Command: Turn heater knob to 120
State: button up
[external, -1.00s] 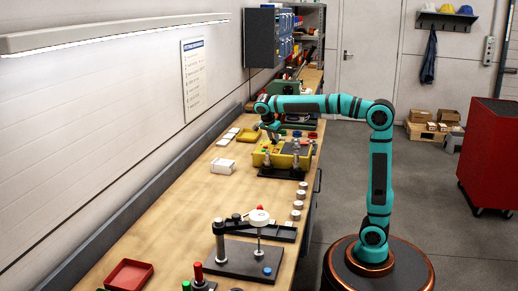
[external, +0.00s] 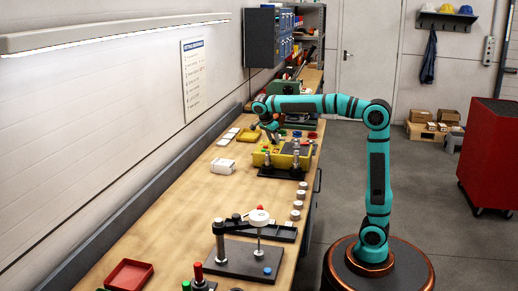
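My gripper (external: 275,139) points down over the left part of a yellow box-shaped unit (external: 260,158) on the workbench. It is too small in view to tell whether the fingers are open or shut, or whether they touch anything. A knob marked with 120 cannot be made out, and I cannot tell which unit is the heater. My gripper and wrist hide part of the yellow unit's top.
Several pale round pieces (external: 298,205) line the bench's right edge. A press-like stand (external: 240,260) and red tray (external: 130,275) are nearer the camera. The mid-left benchtop (external: 185,215) is clear.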

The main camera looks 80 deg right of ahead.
jog(key=shift+o, duration=0.2)
jog(key=shift+r, duration=0.2)
jog(key=v, duration=1.7)
jog(key=shift+a, duration=0.1)
jog(key=s+a+f+n+t+y, duration=0.1)
jog(key=s+a+f+n+t, duration=0.1)
jog(key=s+a+n+t, duration=0.2)
jog(key=s+a+f+n+t+y, duration=0.1)
jog(key=s+a+f+n+t, duration=0.1)
jog(key=s+n+t, duration=0.7)
jog(key=s+a+f+n+t+y, duration=0.1)
jog(key=s+a+n+t, duration=0.4)
jog(key=s+n, duration=0.7)
jog(key=shift+s+a+f+t+y, duration=0.35)
jog(key=shift+s+f+t, duration=0.3)
jog(key=shift+s+t, duration=0.75)
jog(key=shift+s+g, duration=0.3)
